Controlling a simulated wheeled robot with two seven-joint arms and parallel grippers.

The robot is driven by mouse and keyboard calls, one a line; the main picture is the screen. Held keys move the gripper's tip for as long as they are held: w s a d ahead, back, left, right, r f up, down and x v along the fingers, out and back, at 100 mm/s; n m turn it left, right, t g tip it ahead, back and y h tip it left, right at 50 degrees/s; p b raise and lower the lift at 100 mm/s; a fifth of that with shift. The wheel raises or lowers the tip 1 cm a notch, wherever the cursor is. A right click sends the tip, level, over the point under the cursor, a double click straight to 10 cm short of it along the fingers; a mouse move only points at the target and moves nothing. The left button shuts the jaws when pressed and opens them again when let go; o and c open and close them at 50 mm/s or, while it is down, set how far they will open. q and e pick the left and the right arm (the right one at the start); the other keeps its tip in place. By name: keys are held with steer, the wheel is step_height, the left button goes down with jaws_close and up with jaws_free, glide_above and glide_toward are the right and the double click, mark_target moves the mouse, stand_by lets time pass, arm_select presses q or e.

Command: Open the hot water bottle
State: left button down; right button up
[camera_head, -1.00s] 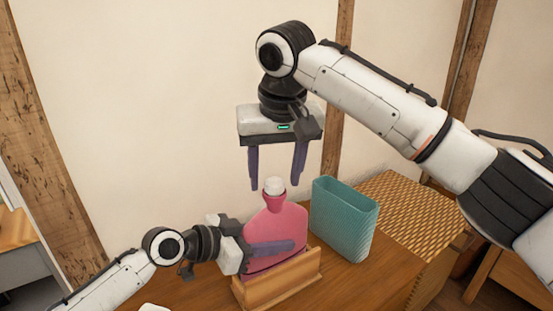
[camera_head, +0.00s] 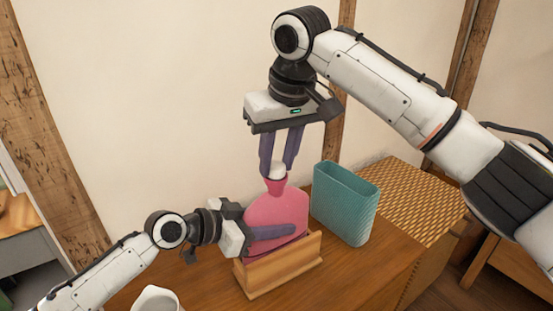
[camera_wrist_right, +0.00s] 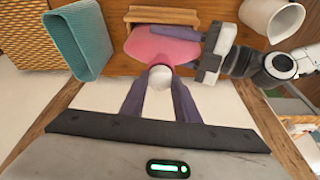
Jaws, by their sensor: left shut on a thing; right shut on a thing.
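The pink hot water bottle (camera_head: 274,214) stands upright in a wooden holder (camera_head: 280,272) on the table. Its white cap (camera_head: 277,172) sits on top of the neck, with no clear gap visible. My left gripper (camera_head: 274,232) is shut on the bottle's body from the left, one finger lying across its front. My right gripper (camera_head: 277,168) points straight down from above and is shut on the cap. In the right wrist view the white cap (camera_wrist_right: 159,76) is between the two purple fingers, with the pink body (camera_wrist_right: 165,48) beyond it.
A teal ribbed container (camera_head: 345,205) stands just right of the bottle. A woven box (camera_head: 415,195) is behind it to the right. A white mug (camera_head: 157,299) is at the front left. The wall is close behind.

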steer(key=n+y, duration=0.1)
steer(key=n, duration=0.2)
steer(key=shift+d+n+g, duration=0.15)
steer(key=shift+n+g, duration=0.15)
steer(key=shift+n, duration=0.1)
steer(key=n+g, duration=0.1)
steer(key=n, duration=0.2)
steer(key=shift+w+n+y, duration=0.15)
steer(key=shift+n+y, duration=0.15)
steer(key=n+g, duration=0.1)
steer(key=n, duration=0.3)
steer(key=shift+w+r+n, duration=0.1)
steer(key=shift+w+n, duration=0.05)
steer(key=shift+n, duration=0.15)
steer(key=shift+d+n+g, duration=0.1)
steer(key=shift+n+g, duration=0.2)
steer(key=shift+n, duration=0.5)
steer(key=o, duration=1.2)
